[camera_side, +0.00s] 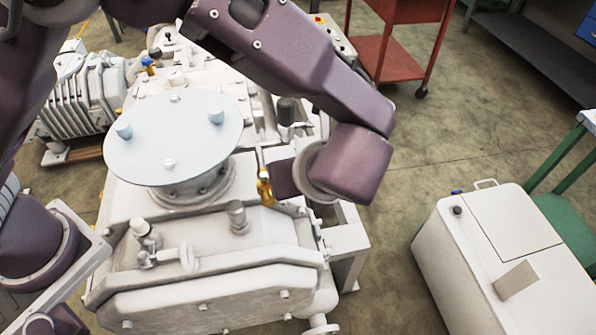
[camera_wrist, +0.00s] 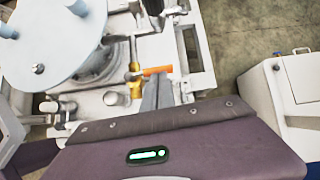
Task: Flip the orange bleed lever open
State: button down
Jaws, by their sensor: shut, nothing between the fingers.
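The orange bleed lever (camera_wrist: 157,71) shows in the wrist view as a short bar reaching right from a brass valve fitting (camera_wrist: 135,78). The brass fitting also stands on the white pump housing in the side view (camera_side: 264,188), where I cannot make out the lever. My gripper (camera_wrist: 158,79) is shut and empty, its grey fingers side by side. In the wrist view the fingertips appear just below the lever, right of the brass fitting. I cannot tell whether they touch the lever. In the side view my wrist is right of the fitting and the fingertips are not clear.
A round pale blue plate (camera_side: 172,137) on a flange rises left of the fitting. A grey knobbed post (camera_side: 238,217) stands in front of it. A white cabinet (camera_side: 500,265) is at the right, with open floor between it and the pump.

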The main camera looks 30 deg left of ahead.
jog(key=shift+w+n+g, duration=0.25)
jog(key=shift+n+g, duration=0.05)
jog(key=shift+n, duration=0.1)
jog(key=w+n+g, duration=0.1)
jog(key=n, duration=0.1)
jog(key=w+a+n+g+y, duration=0.1)
jog(key=n, duration=0.1)
jog(key=a+n+g+y, duration=0.1)
jog(key=n, duration=0.1)
jog(key=shift+w+g, duration=0.4)
jog(key=a+n+g, duration=0.1)
jog(key=a, duration=0.1)
jog(key=w+a+n+g, duration=0.1)
jog(key=a+n, duration=0.1)
jog(key=a, duration=0.1)
jog(key=shift+w+a, duration=0.1)
jog(key=shift+a, duration=0.2)
dwell(0.6)
jog(key=v, duration=0.7)
